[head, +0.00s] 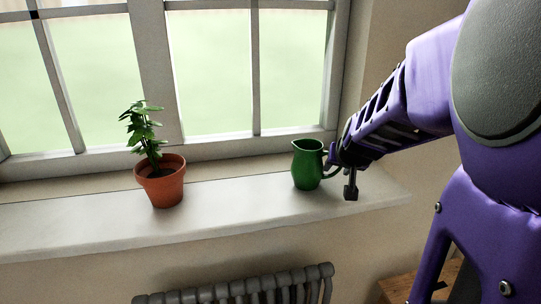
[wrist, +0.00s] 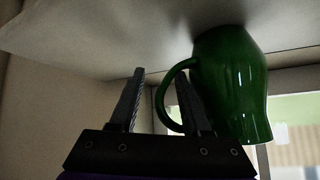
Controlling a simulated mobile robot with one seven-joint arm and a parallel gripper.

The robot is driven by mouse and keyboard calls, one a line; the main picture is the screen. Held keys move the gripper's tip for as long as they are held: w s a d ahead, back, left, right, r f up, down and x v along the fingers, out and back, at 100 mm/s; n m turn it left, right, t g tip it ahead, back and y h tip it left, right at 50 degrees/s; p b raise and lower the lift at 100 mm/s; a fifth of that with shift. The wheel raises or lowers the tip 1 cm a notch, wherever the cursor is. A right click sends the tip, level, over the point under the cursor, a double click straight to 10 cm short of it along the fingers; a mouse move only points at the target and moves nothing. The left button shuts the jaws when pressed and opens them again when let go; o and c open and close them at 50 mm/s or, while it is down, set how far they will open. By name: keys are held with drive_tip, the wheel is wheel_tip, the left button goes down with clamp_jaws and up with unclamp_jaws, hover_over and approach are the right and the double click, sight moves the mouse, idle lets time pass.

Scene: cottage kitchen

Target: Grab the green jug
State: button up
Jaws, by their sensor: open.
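The green jug (head: 307,166) stands upright on the white windowsill, its spout to the left and its handle to the right. My gripper (head: 341,182) is at the jug's handle side, and one dark finger shows below the arm. In the wrist view the jug (wrist: 232,85) appears upside down at the right. My gripper (wrist: 163,78) is open there, and the outer part of the handle shows between its two fingers. The right finger overlaps the handle's loop. I cannot tell whether either finger touches the handle.
A potted plant in a terracotta pot (head: 163,184) stands on the windowsill (head: 235,209), well left of the jug. The window (head: 212,75) is behind the sill. A grey radiator (head: 240,290) is below. The sill between pot and jug is clear.

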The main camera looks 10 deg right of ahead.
clamp_jaws()
drive_tip(key=shift+r, duration=0.1)
idle(1.2)
